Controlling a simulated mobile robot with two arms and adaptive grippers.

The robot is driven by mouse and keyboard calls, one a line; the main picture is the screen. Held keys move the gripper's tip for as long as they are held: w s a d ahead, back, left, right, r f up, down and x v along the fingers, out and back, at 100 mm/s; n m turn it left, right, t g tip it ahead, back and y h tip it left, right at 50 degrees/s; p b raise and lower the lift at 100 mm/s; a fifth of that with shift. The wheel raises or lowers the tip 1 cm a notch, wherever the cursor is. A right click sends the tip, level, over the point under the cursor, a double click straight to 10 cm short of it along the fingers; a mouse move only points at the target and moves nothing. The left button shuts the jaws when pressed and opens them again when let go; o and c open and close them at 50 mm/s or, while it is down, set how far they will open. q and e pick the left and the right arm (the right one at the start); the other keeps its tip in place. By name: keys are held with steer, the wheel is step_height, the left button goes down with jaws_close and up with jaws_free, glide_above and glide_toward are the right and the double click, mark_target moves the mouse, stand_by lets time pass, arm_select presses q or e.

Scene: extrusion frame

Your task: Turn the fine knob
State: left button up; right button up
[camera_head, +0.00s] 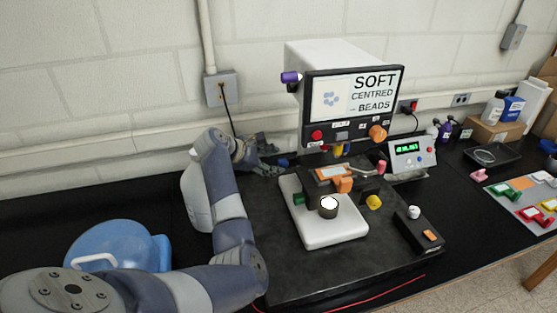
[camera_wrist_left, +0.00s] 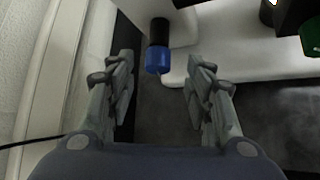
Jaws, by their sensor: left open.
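A blue knob (camera_wrist_left: 158,60) on a black shaft juts from the side of the white instrument stand (camera_head: 325,238). In the head view the blue knob (camera_head: 283,162) is small, just right of my left gripper (camera_head: 266,169). In the left wrist view my left gripper (camera_wrist_left: 160,78) is open and empty, and the knob shows in the gap just ahead of the fingertips, with no visible contact. A green knob (camera_head: 298,199) sits lower on the stand and also shows in the left wrist view (camera_wrist_left: 312,38). No readable label tells which knob is fine. My right gripper is not in view.
A screen unit (camera_head: 354,94) stands above the stage. A control box (camera_head: 411,155) with a green display and a small black box (camera_head: 418,232) stand to the right. The wall with its conduit is close behind my left gripper. A blue container (camera_head: 118,245) is at left.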

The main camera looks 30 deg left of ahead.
mark_target(279, 163)
arm_select(q)
steer(key=x, duration=0.2)
steer(key=shift+w+a+f, duration=0.25)
steer(key=shift+w, duration=0.15)
steer(key=shift+w+d+f+p, duration=0.2)
steer(key=shift+w+f+p, duration=0.15)
steer(key=shift+w, duration=0.05)
steer(key=shift+w+d+f, duration=0.1)
steer(key=shift+f, duration=0.1)
steer(key=shift+c, duration=0.3)
steer(key=c, duration=0.9)
steer(key=shift+c, duration=0.5)
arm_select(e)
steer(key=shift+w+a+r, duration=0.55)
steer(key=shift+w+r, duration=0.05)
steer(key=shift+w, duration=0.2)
